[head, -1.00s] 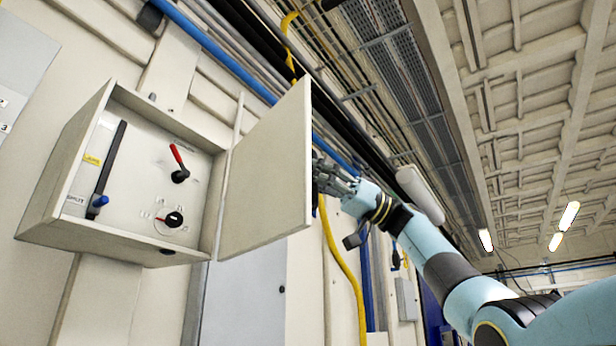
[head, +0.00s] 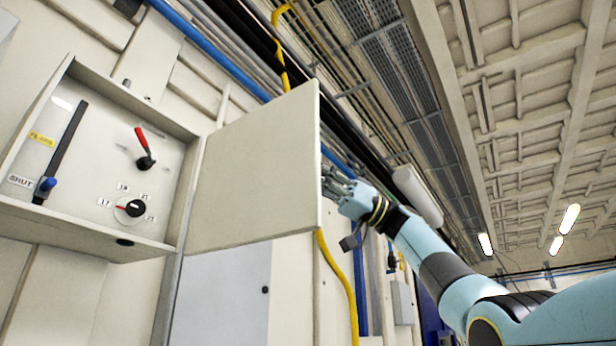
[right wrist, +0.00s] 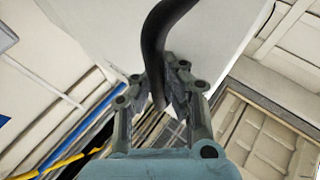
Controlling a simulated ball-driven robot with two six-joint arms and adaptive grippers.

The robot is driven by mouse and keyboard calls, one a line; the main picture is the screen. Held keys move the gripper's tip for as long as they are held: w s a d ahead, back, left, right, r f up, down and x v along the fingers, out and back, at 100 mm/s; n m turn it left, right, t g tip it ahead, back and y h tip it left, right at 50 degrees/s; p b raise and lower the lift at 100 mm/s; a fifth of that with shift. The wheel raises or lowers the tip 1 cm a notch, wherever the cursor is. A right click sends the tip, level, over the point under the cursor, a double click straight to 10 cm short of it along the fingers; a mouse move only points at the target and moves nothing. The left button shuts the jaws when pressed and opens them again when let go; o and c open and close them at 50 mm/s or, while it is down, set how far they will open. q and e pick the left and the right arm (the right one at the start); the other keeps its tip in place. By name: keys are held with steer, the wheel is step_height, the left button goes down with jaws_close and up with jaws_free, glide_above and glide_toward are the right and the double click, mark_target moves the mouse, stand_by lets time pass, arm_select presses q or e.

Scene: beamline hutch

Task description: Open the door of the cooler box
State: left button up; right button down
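The cooler box (head: 85,232) is a pale wall-mounted box at the left of the head view. Its door (head: 255,165) stands open, swung out to the right on its right-hand hinge, so the inside shows. My right gripper (head: 335,182) is at the door's free edge, partly hidden behind it. In the right wrist view the door's outer face (right wrist: 215,30) fills the top, with a curved black handle (right wrist: 160,35) on it. My right gripper's fingers (right wrist: 155,85) close around this handle and appear to touch it on both sides. My left gripper is not in view.
Inside the box are a black lever with a blue end (head: 62,150), a red-handled lever (head: 145,150) and a rotary knob (head: 134,208). A yellow hose (head: 340,275) and blue pipes run along the wall behind the door. Open space lies right of my arm.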

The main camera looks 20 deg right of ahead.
steer(key=shift+f, duration=0.25)
steer(key=c, duration=1.4)
jaws_free()
steer(key=shift+d+r, duration=0.1)
steer(key=shift+d, duration=0.4)
steer(key=shift+o, duration=0.3)
steer(key=shift+a, duration=0.3)
steer(key=v, duration=1.2)
